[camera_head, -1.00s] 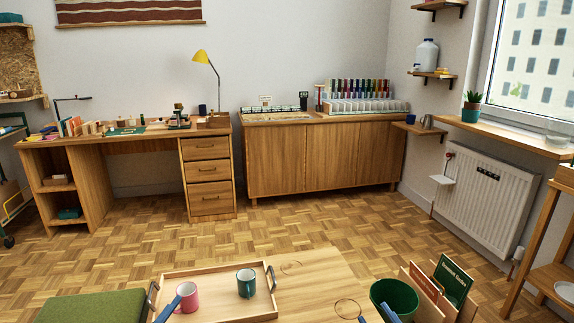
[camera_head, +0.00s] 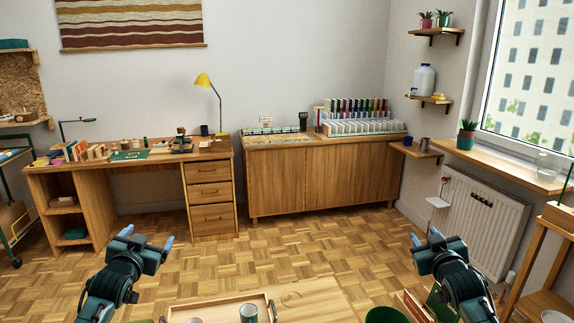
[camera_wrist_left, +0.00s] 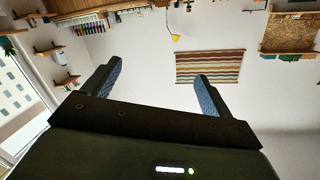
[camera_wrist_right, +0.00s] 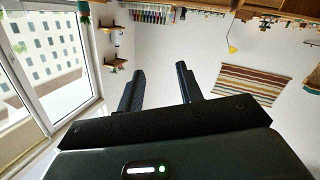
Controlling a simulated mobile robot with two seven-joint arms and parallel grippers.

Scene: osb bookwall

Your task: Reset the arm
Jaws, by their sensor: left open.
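My left gripper (camera_head: 147,238) is raised over the floor at the lower left of the head view. In the left wrist view its two fingers (camera_wrist_left: 158,72) stand wide apart with nothing between them. My right gripper (camera_head: 426,237) is raised at the lower right of the head view. In the right wrist view its fingers (camera_wrist_right: 160,72) are apart, less widely than the left ones, and empty. Both grippers point forward and slightly up. Neither touches anything that I can see.
A wooden tray (camera_head: 270,299) with a green mug (camera_head: 248,313) lies on the table (camera_head: 325,298) at the bottom edge. A green bin (camera_head: 386,315) is near my right arm. A desk (camera_head: 110,168) and a cabinet (camera_head: 310,175) stand at the back. The parquet floor (camera_head: 270,250) between is clear.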

